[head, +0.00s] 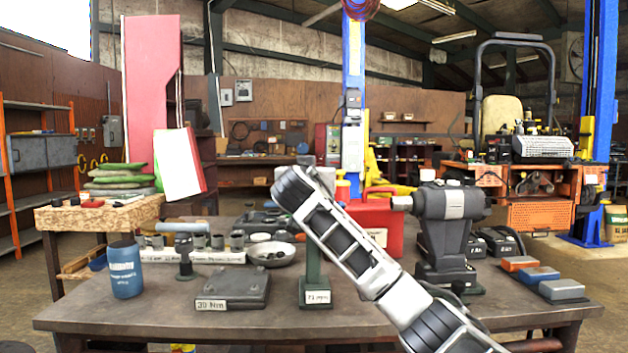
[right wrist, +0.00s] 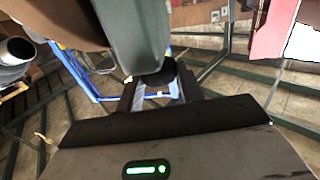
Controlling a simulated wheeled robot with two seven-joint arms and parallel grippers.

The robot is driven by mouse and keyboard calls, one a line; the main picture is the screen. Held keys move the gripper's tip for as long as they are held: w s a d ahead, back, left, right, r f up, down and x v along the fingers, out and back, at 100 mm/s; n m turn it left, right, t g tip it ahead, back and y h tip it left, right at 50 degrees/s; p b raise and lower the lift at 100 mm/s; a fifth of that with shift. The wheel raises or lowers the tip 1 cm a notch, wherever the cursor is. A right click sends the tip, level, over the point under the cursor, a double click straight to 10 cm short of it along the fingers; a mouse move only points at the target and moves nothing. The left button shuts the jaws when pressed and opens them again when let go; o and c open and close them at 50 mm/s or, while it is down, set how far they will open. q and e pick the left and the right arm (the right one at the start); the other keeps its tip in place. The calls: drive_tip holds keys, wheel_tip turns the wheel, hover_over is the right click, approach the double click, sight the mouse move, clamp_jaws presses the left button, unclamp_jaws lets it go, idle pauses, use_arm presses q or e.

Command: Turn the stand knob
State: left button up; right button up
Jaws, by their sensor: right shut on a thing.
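The green stand (head: 314,262) with a white label stands on the workbench near the middle. Its upper part is hidden behind my right arm in the head view. In the right wrist view its green body (right wrist: 138,40) hangs across the top of the picture. The dark stand knob (right wrist: 160,76) shows at the end of that green body. My right gripper (right wrist: 158,88) has its two fingers on either side of the knob and is shut on it. In the head view the gripper itself is hidden. My left gripper is not in view.
On the workbench (head: 200,318) stand a grey plate block (head: 232,289), a blue container (head: 124,270), a metal bowl (head: 271,254) and a dark-grey machine (head: 445,228). A red box (head: 378,222) sits behind my arm. Several coloured blocks (head: 540,274) lie at the right.

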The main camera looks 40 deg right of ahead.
drive_tip(key=m+g, duration=0.1)
drive_tip(key=g+h, duration=0.1)
drive_tip(key=m+g+h, duration=0.1)
drive_tip(key=g, duration=0.1)
drive_tip(key=shift+w+a+m+p, duration=0.25)
drive_tip(key=shift+w+m+p, duration=0.05)
drive_tip(key=shift+p, duration=0.1)
drive_tip(key=m+g+h+p, duration=0.1)
drive_tip(key=m+g, duration=0.1)
drive_tip(key=g, duration=0.1)
drive_tip(key=shift+w+r+h, duration=0.1)
drive_tip(key=shift+h, duration=0.3)
drive_tip(key=shift+w+m+g+p, duration=0.1)
drive_tip(key=shift+m+g+p, duration=0.8)
drive_tip(key=shift+g, duration=0.4)
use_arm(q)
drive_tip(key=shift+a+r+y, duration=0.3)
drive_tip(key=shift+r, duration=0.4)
use_arm(e)
drive_tip(key=shift+h, duration=0.3)
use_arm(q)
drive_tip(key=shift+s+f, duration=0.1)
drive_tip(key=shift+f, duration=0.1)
use_arm(e)
drive_tip(key=shift+m+g, duration=0.3)
